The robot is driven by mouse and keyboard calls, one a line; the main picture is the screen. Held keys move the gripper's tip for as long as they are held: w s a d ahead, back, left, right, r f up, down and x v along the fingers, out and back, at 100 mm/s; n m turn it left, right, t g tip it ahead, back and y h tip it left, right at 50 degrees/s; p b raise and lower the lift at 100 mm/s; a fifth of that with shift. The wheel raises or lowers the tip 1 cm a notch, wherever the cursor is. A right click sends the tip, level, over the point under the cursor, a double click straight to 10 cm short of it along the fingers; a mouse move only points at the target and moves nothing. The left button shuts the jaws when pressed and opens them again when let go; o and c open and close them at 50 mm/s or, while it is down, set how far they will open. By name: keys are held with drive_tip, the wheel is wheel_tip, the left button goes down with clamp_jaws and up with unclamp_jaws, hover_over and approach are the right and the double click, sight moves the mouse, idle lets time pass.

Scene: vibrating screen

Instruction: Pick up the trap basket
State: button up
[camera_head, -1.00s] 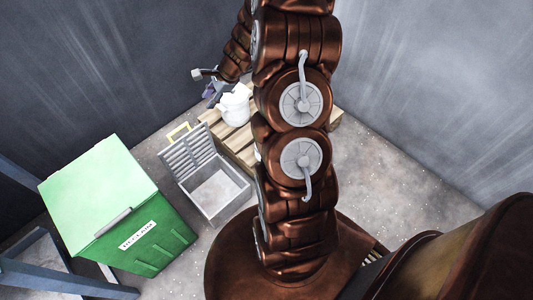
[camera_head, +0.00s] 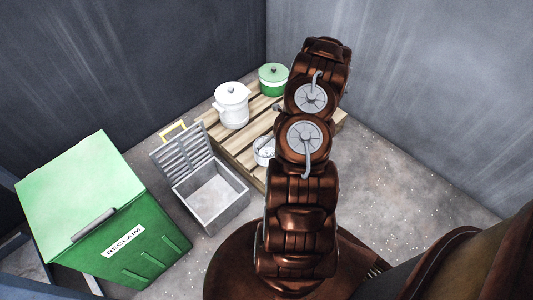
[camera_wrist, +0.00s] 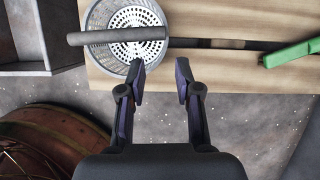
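A round, light-grey perforated basket (camera_wrist: 119,62), which looks like the trap basket, sits on the wooden pallet in the wrist view. A thick grey bar crosses over it; I cannot tell whether it belongs to the basket. In the head view, a small whitish round container (camera_head: 263,152), probably the same basket, is partly hidden by my arm. My gripper (camera_wrist: 160,82) is open and empty. In the wrist view, its left fingertip overlaps the basket's lower right edge; contact is unclear. The gripper is mostly hidden behind my arm in the head view.
The wooden pallet (camera_head: 238,149) also bears a white lidded pot (camera_head: 231,108) and a green lidded pot (camera_head: 273,81). A grey box (camera_head: 214,210) with a raised slatted lid stands left of it. A green RECLAIM bin (camera_head: 120,235) is further left. A green-ended rod (camera_wrist: 290,53) lies right of the basket.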

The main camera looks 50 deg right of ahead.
drive_tip(key=b, duration=0.1)
approach(267, 149)
drive_tip(key=shift+d+f+b, duration=0.5)
drive_tip(key=shift+d+f, duration=0.45)
drive_tip(key=shift+d, duration=0.15)
drive_tip(key=shift+x, duration=1.3)
drive_tip(key=shift+w+r, duration=0.1)
drive_tip(key=shift+w, duration=0.1)
clamp_jaws()
